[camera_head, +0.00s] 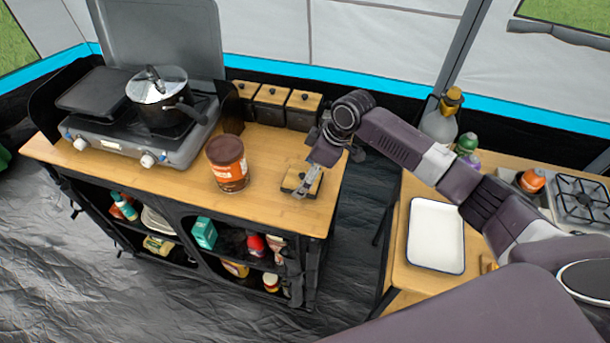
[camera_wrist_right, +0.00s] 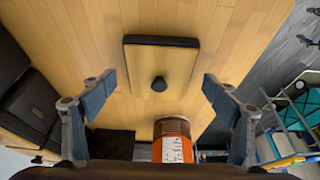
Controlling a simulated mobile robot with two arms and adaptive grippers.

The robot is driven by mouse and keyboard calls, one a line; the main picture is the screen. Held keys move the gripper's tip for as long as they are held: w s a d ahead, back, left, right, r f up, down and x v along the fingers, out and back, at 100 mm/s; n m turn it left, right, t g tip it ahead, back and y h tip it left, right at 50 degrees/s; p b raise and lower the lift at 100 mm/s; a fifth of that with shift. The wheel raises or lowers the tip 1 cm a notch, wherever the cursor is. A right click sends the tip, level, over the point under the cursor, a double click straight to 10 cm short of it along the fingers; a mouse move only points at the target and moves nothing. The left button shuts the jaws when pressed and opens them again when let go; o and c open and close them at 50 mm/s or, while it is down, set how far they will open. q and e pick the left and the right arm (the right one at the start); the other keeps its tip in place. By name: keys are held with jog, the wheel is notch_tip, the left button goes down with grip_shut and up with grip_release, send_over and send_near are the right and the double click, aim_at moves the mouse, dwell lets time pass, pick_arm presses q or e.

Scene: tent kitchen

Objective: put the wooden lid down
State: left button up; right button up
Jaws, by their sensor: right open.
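The wooden lid (camera_head: 289,182) is a small flat light-wood square with a dark edge and a black knob. It lies knob up on the wooden counter, near the right end. In the right wrist view the lid (camera_wrist_right: 178,62) shows whole, with its knob between and beyond the fingers. My right gripper (camera_head: 308,184) is over the lid, partly covering it in the head view. In the wrist view the right gripper (camera_wrist_right: 159,80) is open and empty, one finger on each side of the knob. My left gripper is not in view.
A brown-red can (camera_head: 227,165) stands left of the lid. Several dark canisters with wooden tops (camera_head: 271,105) line the counter's back. A stove (camera_head: 150,135) with a pot (camera_head: 158,95) stands left. A white tray (camera_head: 436,236) lies on the right table. Bare counter lies around the lid.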

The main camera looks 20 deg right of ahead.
jog(key=b+v, duration=0.1)
jog(key=v, duration=1)
jog(key=shift+r+b, duration=0.25)
jog(key=shift+b, duration=0.05)
